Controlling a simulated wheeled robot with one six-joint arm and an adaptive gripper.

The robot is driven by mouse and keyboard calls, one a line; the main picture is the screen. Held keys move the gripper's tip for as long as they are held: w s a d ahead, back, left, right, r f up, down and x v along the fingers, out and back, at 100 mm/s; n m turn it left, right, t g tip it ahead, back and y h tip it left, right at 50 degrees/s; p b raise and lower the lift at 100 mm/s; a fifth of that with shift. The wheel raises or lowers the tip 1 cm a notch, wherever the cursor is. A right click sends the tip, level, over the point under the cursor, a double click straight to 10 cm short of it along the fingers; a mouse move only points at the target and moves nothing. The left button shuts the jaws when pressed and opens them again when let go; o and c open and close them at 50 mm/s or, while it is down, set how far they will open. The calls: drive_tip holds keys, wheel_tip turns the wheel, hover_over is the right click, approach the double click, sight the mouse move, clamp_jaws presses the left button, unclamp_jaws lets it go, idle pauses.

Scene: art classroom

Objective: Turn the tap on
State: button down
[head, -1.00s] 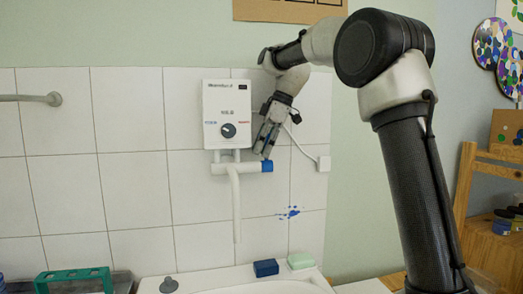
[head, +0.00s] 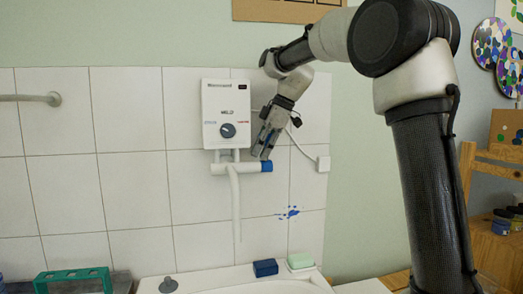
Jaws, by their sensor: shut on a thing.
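The tap's white pipe and spout (head: 234,190) hang below a white water heater (head: 226,114) on the tiled wall. A blue knob (head: 267,166) sits at the right end of the horizontal pipe. My gripper (head: 262,155) points down at this knob from above, its fingers shut on it. The fingers cover the knob's upper part, and the exact contact is too small to see clearly. No water shows at the spout's lower end.
A sink (head: 225,278) lies below, with a blue sponge (head: 265,268) and a green soap bar (head: 300,261) on its back rim. A green rack (head: 75,274) stands at left. Open air surrounds the spout.

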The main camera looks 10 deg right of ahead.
drive_tip(key=shift+s+f+n+t, duration=0.1)
drive_tip(key=shift+s+n+t, duration=0.35)
drive_tip(key=shift+t, duration=0.75)
drive_tip(key=shift+s, duration=0.15)
drive_tip(key=c, duration=1.5)
unclamp_jaws()
drive_tip(key=v, duration=1.2)
drive_tip(key=shift+m, duration=0.25)
